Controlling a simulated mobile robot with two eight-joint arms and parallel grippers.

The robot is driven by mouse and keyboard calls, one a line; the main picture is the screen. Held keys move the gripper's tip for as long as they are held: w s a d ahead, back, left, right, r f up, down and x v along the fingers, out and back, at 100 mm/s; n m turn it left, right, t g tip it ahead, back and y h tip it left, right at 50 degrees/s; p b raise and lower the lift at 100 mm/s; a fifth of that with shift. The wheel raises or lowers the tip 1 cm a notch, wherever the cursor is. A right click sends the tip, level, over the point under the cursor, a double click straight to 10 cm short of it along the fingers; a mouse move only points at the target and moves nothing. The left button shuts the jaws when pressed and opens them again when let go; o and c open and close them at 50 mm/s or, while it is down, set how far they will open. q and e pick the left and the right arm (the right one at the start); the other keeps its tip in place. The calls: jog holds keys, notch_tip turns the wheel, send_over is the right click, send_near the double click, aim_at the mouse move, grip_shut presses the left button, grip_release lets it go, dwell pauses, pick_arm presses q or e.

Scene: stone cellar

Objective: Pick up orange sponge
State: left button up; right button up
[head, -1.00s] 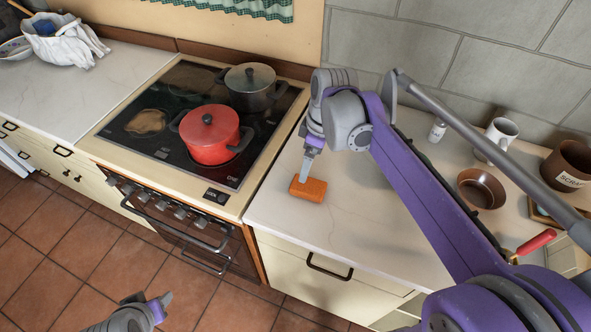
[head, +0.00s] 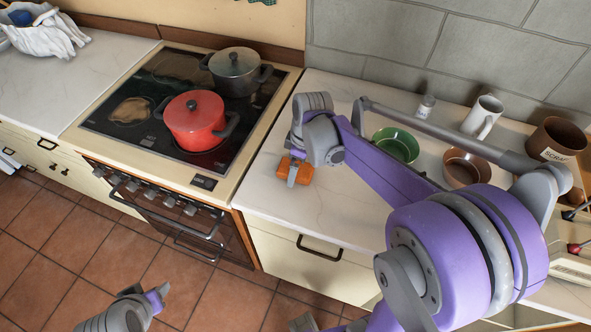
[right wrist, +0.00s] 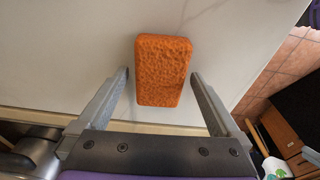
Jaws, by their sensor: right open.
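The orange sponge (head: 304,177) lies on the pale countertop just right of the stove. In the right wrist view the sponge (right wrist: 162,70) is a rough-textured block with its near end between the two fingers. My right gripper (head: 292,173) is over the sponge, pointing down. In the right wrist view my right gripper (right wrist: 161,77) is open, with a gap between each finger and the sponge's sides. The wrist hides part of the sponge in the head view. My left gripper (head: 149,293) is low at the lower left, over the floor, away from the counter.
The stove (head: 130,140) holds a red pot (head: 194,118) and a dark pot (head: 236,72). A green bowl (head: 398,142), brown bowl (head: 466,168), small jar (head: 425,107), white mug (head: 484,117) and brown canister (head: 556,142) stand behind my right arm. The counter in front of the sponge is clear.

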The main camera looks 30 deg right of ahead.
jog(key=shift+c, duration=0.3)
jog(key=c, duration=1.2)
jog(key=shift+r, duration=0.15)
notch_tip(320, 180, up, 10)
jog(key=shift+f+p, duration=0.1)
jog(key=shift+p, duration=0.2)
